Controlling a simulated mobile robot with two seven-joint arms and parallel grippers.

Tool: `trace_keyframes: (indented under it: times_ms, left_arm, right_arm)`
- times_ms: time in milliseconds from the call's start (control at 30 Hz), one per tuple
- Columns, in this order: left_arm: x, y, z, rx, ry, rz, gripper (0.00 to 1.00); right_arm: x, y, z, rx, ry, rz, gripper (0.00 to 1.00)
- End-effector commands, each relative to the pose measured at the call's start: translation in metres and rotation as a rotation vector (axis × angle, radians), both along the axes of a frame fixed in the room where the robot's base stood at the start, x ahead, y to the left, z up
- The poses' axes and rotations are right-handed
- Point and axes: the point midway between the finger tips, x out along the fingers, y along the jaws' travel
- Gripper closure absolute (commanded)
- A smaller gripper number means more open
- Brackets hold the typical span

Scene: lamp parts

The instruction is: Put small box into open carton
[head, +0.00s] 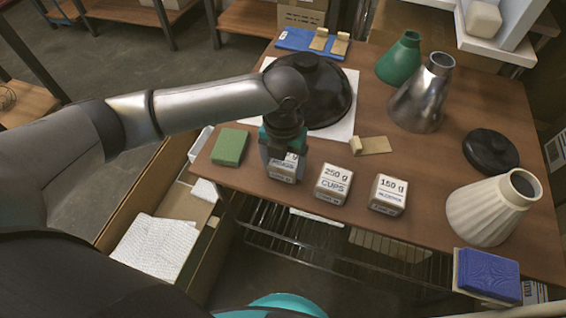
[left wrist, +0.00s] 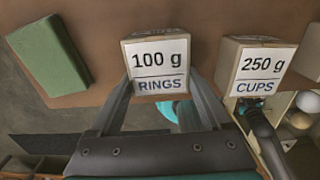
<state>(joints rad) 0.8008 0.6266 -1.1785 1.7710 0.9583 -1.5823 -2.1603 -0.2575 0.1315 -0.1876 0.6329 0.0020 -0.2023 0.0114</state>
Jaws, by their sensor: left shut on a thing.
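The small box (head: 283,170) is a brown cube with a white label. It stands at the table's front edge, at the left end of a row of boxes. In the left wrist view the box (left wrist: 157,62) reads "100 g RINGS". My left gripper (head: 284,152) reaches down over it and is shut on it, one finger at each side (left wrist: 160,92). I cannot tell whether the box is touching the table. The open carton (head: 128,194) is on the floor, left of and below the table, with white sheets inside.
The 250 g box (head: 333,184) and 150 g box (head: 388,195) stand to the right. A green block (head: 230,147) lies left of the gripper. A large black shade (head: 318,92) is behind; other lamp shades (head: 422,95) stand farther right.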

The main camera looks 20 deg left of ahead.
Motion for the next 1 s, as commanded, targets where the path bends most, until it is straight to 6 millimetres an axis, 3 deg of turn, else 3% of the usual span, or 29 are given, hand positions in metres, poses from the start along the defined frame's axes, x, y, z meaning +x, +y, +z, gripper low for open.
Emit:
trace_keyframes:
  times_ms: [67, 100, 233, 567, 800, 1000]
  left_arm:
    - [0.000, 0.000, -0.003, 0.001, 0.001, 0.000, 0.77]
    - [0.000, 0.000, -0.002, 0.001, 0.001, -0.001, 0.14]
    - [0.000, 0.000, -0.002, 0.001, 0.001, -0.001, 0.00]
    - [0.000, 0.000, 0.004, -0.001, -0.001, -0.001, 0.00]
    - [0.001, 0.000, 0.051, -0.001, -0.003, -0.001, 0.00]
    - [0.001, 0.000, 0.093, -0.001, -0.002, -0.001, 0.00]
  right_arm:
    - [0.002, 0.000, 0.000, 0.001, -0.003, 0.000, 1.00]
    - [0.002, 0.000, 0.000, 0.001, -0.003, 0.000, 1.00]
    - [0.002, 0.001, 0.000, 0.002, -0.004, -0.001, 1.00]
    - [0.002, 0.007, 0.001, 0.009, -0.003, -0.002, 1.00]
    - [-0.003, 0.013, 0.019, 0.016, 0.006, 0.001, 1.00]
    - [-0.026, 0.028, 0.031, 0.034, 0.045, 0.005, 1.00]
